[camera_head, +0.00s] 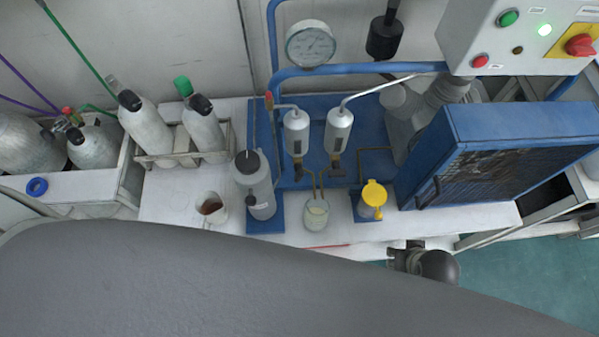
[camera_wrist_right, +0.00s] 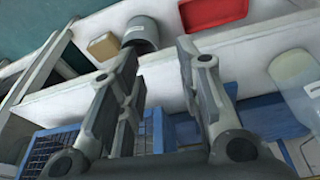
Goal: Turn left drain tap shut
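Two white cylindrical canisters hang side by side on the blue panel, the left (camera_head: 297,133) and the right (camera_head: 339,130). The left drain tap (camera_head: 298,170) is a small brassy fitting under the left canister; its handle position is too small to tell. A similar tap (camera_head: 336,166) is under the right canister. Brass tubes lead down to a glass jar (camera_head: 316,215). In the wrist view my right gripper (camera_wrist_right: 158,65) is open and empty, near the bench's front edge. A dark part low in the head view looks like my right wrist, apart from the taps. My left gripper is not in view.
A blue grilled unit (camera_head: 520,135) stands right of the panel. A large grey surface covers the lower head view. The wrist view shows a red tray (camera_wrist_right: 213,12).

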